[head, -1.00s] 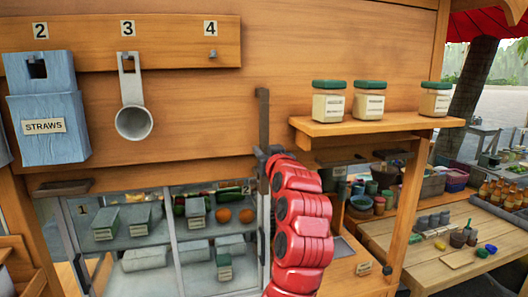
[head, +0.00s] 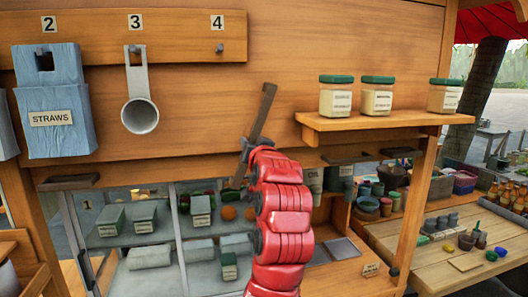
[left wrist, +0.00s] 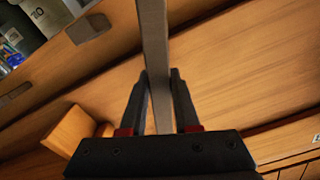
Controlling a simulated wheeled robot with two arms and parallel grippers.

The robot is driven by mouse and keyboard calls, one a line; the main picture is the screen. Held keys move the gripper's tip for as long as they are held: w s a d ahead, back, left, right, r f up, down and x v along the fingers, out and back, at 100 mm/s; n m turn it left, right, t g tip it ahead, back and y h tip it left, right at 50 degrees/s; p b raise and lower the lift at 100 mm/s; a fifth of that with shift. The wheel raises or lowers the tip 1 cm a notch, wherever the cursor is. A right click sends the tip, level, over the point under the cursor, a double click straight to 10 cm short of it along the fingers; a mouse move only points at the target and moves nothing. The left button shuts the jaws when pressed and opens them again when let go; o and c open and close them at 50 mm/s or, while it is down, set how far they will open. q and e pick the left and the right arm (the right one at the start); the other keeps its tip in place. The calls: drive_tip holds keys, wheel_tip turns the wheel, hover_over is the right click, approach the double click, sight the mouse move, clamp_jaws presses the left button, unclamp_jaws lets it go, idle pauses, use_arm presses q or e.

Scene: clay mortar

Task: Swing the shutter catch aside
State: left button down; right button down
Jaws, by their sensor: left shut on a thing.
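The shutter catch (head: 263,113) is a dark flat bar on the wooden front. It is tilted, its top leaning right. My left gripper (head: 246,152) is at the bar's lower part, largely hidden behind my red arm in the head view. In the left wrist view the bar (left wrist: 152,40) runs between the two dark fingers of my left gripper (left wrist: 160,78), which are shut on it. The catch's pivot cannot be made out. My right gripper is not in view.
A shelf (head: 385,119) with several green-lidded jars stands right of the catch. A blue straws box (head: 52,118) and a hanging ladle (head: 139,116) are on the left. Below is a glass-fronted case with grey containers (head: 143,213). A dark block (head: 68,183) juts out at lower left.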

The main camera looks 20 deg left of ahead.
use_arm(q)
drive_tip(key=shift+s+a+r+m, duration=0.2)
drive_tip(key=shift+a+r+m, duration=0.05)
drive_tip(key=shift+a+m, duration=0.15)
drive_tip(key=shift+d, duration=0.1)
drive_tip(key=c, duration=0.6)
unclamp_jaws()
drive_tip(key=shift+c, duration=0.2)
drive_tip(key=shift+s+f, duration=0.1)
drive_tip(key=b+v, duration=0.4)
drive_tip(key=v, duration=1.3)
drive_tip(key=shift+b, duration=0.4)
drive_tip(key=shift+d, duration=0.15)
